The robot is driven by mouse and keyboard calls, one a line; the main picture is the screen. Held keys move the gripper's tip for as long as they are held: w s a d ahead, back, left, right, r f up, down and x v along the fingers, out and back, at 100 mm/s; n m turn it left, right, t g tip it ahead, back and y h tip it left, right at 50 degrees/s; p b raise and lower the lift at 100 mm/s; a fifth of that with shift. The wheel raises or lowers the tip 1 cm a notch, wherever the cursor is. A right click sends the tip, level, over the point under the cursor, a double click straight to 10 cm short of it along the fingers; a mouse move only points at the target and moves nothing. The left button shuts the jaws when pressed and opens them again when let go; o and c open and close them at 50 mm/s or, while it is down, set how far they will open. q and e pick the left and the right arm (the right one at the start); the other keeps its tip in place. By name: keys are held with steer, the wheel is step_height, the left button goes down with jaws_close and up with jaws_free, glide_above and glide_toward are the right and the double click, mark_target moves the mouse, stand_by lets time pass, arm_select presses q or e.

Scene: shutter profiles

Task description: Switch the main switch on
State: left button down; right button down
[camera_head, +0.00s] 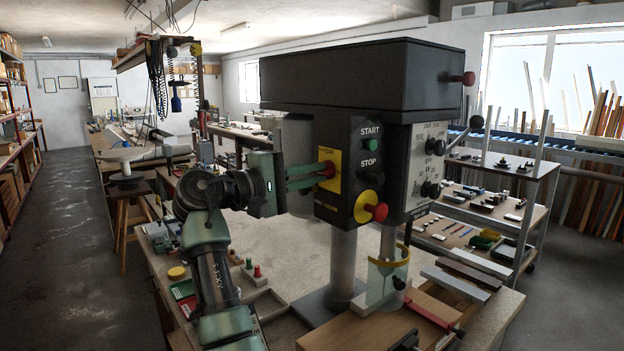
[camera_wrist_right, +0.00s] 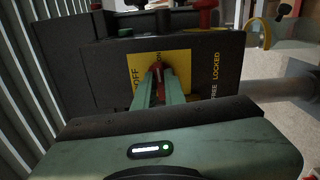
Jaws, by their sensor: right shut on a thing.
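The main switch (camera_head: 327,169) is a red knob on a yellow plate on the side of the drill press's black control box. In the right wrist view, the red knob (camera_wrist_right: 157,70) sits between my fingers, with OFF printed to its left and ON just above it. The fingers cover much of the knob, so its exact angle is hard to tell. My right gripper (camera_head: 322,172) is shut on the knob, reaching it from the left; it also shows in the right wrist view (camera_wrist_right: 158,88). My left gripper is not in view.
The box front has a green START button (camera_head: 374,145), a STOP button (camera_head: 369,176) and a red mushroom button (camera_head: 376,211) on yellow. The drill column (camera_head: 343,262) stands below. The workbench (camera_head: 262,240) holds small parts near my right arm. A shelf trolley (camera_head: 506,168) stands right.

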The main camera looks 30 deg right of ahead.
steer(key=shift+m, duration=0.4)
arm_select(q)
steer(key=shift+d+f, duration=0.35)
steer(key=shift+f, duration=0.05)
arm_select(e)
steer(key=shift+r, duration=0.1)
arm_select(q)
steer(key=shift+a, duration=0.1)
